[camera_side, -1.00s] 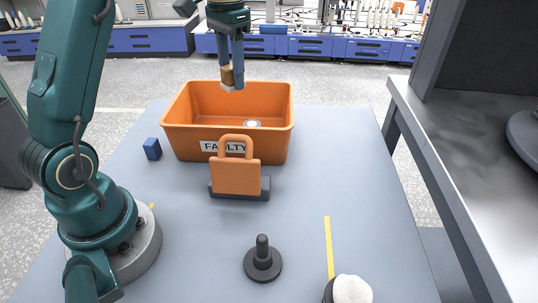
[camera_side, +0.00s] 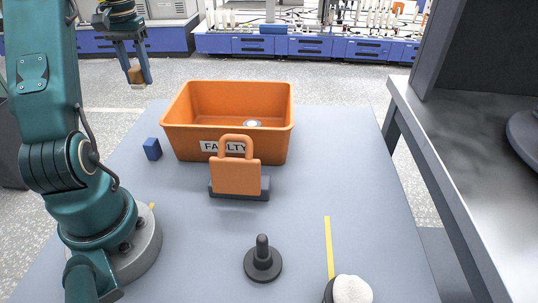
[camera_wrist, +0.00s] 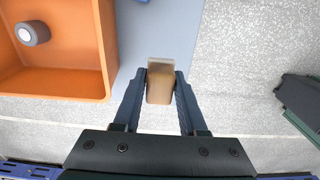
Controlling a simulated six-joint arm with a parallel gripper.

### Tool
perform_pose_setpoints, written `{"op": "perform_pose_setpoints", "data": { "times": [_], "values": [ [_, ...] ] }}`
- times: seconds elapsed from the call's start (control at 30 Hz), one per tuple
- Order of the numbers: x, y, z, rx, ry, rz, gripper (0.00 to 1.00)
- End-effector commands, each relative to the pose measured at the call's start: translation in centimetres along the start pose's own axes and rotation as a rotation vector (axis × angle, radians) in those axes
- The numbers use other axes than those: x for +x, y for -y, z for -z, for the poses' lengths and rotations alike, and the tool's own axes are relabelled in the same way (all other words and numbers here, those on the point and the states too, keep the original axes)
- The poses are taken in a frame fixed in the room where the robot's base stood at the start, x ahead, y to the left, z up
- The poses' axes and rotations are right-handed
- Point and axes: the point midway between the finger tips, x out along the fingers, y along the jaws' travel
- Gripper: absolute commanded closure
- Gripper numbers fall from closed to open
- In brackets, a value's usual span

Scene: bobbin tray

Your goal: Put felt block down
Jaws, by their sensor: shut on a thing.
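My gripper (camera_side: 137,80) is shut on the felt block (camera_side: 136,73), a small brown block that was seen with a pale lower end. It holds the block in the air, beyond the left back corner of the orange bin in the side view. In the wrist view the block (camera_wrist: 160,86) sits between the two blue fingers, with the bin to its left. The fingers hide parts of the block's sides. Pale floor and a strip of the grey-blue table (camera_wrist: 183,30) show around it in the wrist view.
The orange bin (camera_side: 190,143), labelled FAULTY, holds a grey-and-white bobbin (camera_wrist: 32,33). A blue block (camera_side: 152,149) stands left of it. An orange padlock-shaped piece (camera_side: 235,177) stands in front. A black knobbed disc (camera_side: 262,262) and a white-topped round thing (camera_side: 351,289) are nearer.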

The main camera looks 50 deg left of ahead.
Motion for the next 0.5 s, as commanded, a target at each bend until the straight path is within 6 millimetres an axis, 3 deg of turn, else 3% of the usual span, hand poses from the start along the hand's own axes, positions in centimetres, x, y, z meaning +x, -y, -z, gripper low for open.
{"op": "perform_pose_setpoints", "data": {
  "times": [0.5],
  "values": [
    [7.9,-0.1,-0.1,0.002,0.005,-0.002,1.00]
  ]
}}
